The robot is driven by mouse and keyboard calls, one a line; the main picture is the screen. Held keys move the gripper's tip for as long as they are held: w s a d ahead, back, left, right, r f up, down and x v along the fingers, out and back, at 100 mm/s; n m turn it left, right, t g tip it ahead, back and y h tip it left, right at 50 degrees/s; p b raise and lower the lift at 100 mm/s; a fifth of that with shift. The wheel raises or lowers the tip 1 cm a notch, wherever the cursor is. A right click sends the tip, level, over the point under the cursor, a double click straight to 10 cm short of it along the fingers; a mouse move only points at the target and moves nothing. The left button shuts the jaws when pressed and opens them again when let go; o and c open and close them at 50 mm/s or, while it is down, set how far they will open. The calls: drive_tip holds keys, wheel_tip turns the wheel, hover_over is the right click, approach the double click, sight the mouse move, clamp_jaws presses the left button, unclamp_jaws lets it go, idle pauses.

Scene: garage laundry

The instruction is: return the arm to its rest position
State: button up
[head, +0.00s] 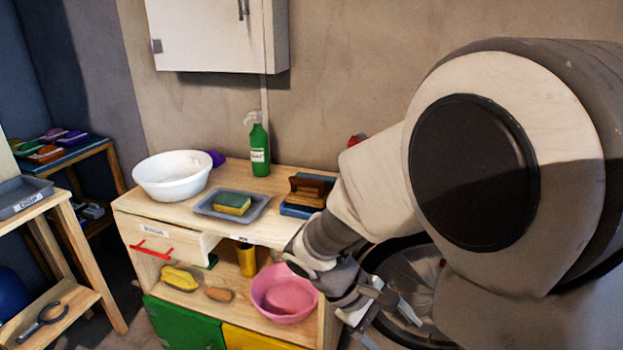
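My arm reaches in from the right side of the head view and bends down toward the front right of the wooden bench (230,222). My gripper (392,322) is at its lower end, in front of the bench's right end and over a dark round tub (398,338). Its two light fingers look spread apart, and I see nothing between them. My upper arm hides the right part of the scene.
On the bench are a white basin (172,176), a green spray bottle (259,148), a grey tray (212,207) with a sponge (233,203), and a brush (311,188). A pink bowl (284,293) sits on the shelf below, close to my gripper. A wall cabinet (210,35) hangs above.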

drive_tip(key=s+r+m+t+y, duration=0.7)
drive_tip(key=r+m+y, duration=0.1)
drive_tip(key=r, duration=0.5)
wheel_tip(320, 180, up, 20)
drive_tip(key=p, duration=2)
drive_tip(key=shift+s, duration=0.3)
